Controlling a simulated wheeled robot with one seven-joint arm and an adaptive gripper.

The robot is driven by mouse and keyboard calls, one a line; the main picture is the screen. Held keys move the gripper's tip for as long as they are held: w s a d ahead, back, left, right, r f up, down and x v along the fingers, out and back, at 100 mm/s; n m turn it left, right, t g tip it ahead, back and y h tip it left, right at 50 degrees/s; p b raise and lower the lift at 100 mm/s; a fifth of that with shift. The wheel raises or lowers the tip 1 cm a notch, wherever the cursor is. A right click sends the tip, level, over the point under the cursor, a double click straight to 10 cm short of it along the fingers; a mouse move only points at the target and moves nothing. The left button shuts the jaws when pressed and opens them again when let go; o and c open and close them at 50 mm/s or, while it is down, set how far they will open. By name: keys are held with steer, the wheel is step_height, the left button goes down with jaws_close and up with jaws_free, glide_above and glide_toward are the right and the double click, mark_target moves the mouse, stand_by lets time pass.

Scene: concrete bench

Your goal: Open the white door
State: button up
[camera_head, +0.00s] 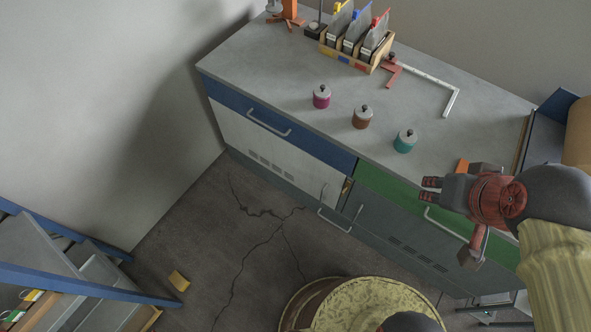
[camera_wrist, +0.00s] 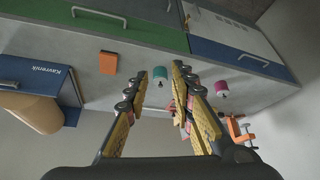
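The white door (camera_head: 270,141) is the pale vented panel under the blue drawer (camera_head: 258,117) at the bench's left half. A slim upright handle (camera_head: 323,193) sits near its right edge. A narrow dark gap with something yellow shows right of it; I cannot tell whether the door is ajar. The door shows partly at the upper right of the wrist view (camera_wrist: 222,33). My gripper (camera_head: 450,222) is open and empty, in front of the green drawer (camera_head: 385,188), well right of the door. Its spread fingers show in the wrist view (camera_wrist: 160,72).
Pink (camera_head: 321,97), brown (camera_head: 362,117) and teal (camera_head: 405,141) jars stand on the bench top (camera_head: 290,65). A round yellow-topped drum (camera_head: 365,305) stands on the floor before the bench. A blue-framed shelf (camera_head: 85,280) is at lower left. Cracked floor between is mostly clear.

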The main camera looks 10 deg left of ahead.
steer(key=w+a+f+n+g+b, duration=0.1)
steer(key=a+f+n+g, duration=0.15)
steer(key=a+f, duration=0.35)
steer(key=w+a+f+n+g+b, duration=0.1)
steer(key=w+a+f+n+g, duration=0.15)
steer(key=f, duration=0.55)
steer(key=n+t+h+b, duration=0.3)
steer(key=n+t+h, duration=0.9)
steer(key=n, duration=1.3)
glide_toward(322, 194)
steer(key=w+d+f+t+y, duration=0.1)
steer(key=w+d+t+y, duration=0.1)
steer(key=d+t+y, duration=0.1)
steer(key=b+x, duration=0.2)
steer(key=x, duration=0.5)
steer(key=shift+d+f, duration=0.1)
steer(key=shift+d, duration=0.1)
steer(key=shift+s, duration=0.1)
steer(key=shift+c, duration=0.9)
